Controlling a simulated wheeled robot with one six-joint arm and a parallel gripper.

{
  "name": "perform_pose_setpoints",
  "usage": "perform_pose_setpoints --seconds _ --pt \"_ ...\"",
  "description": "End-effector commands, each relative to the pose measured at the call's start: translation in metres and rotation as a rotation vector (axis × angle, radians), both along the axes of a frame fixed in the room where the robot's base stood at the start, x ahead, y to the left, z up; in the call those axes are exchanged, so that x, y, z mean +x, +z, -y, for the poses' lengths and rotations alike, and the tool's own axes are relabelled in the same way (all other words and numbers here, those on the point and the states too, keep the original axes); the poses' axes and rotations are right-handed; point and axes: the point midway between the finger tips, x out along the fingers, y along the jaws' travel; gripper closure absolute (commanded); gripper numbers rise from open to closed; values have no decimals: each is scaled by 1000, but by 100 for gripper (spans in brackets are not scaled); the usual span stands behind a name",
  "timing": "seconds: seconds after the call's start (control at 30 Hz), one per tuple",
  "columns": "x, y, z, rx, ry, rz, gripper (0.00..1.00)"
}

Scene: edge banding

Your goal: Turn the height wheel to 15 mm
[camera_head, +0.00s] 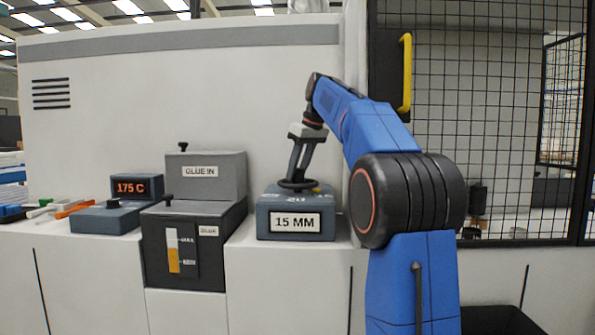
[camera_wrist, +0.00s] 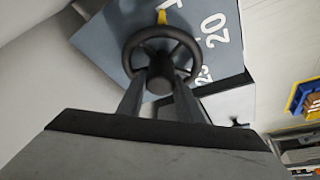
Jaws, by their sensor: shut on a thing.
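The height wheel (camera_head: 298,184) is a black handwheel on top of a blue-grey box (camera_head: 262,222) with a sign reading "15 MM" (camera_head: 295,222). The wheel also shows in the wrist view (camera_wrist: 189,47), with spokes and a round hub. My gripper (camera_head: 298,176) comes down on the wheel from above, and its two fingers are shut on the wheel's hub (camera_wrist: 159,80). A yellow pointer (camera_wrist: 162,17) shows beyond the rim. White numbers sit on the box top; "20" (camera_wrist: 214,30) is readable to the right of the wheel, and the number near the pointer is only partly visible.
Left of the box stand a grey "GLUE IN" unit (camera_head: 205,172) with a level gauge and a 175 C display box (camera_head: 137,187). Coloured tools (camera_head: 72,208) lie at the far left. A mesh door with a yellow handle (camera_head: 405,72) is on the right.

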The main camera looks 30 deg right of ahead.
Motion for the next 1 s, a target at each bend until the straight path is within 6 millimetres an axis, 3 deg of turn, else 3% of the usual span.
perform_pose_setpoints --seconds 0.37,0.4,0.47,0.77,1.0 --pt "0 0 0 1 4 0 90" --pt "0 0 0 1 4 0 58" --pt "0 0 0 1 4 0 49" --pt "0 1 0 0 3 0 49" --pt "1 20 0 0 3 1 49"
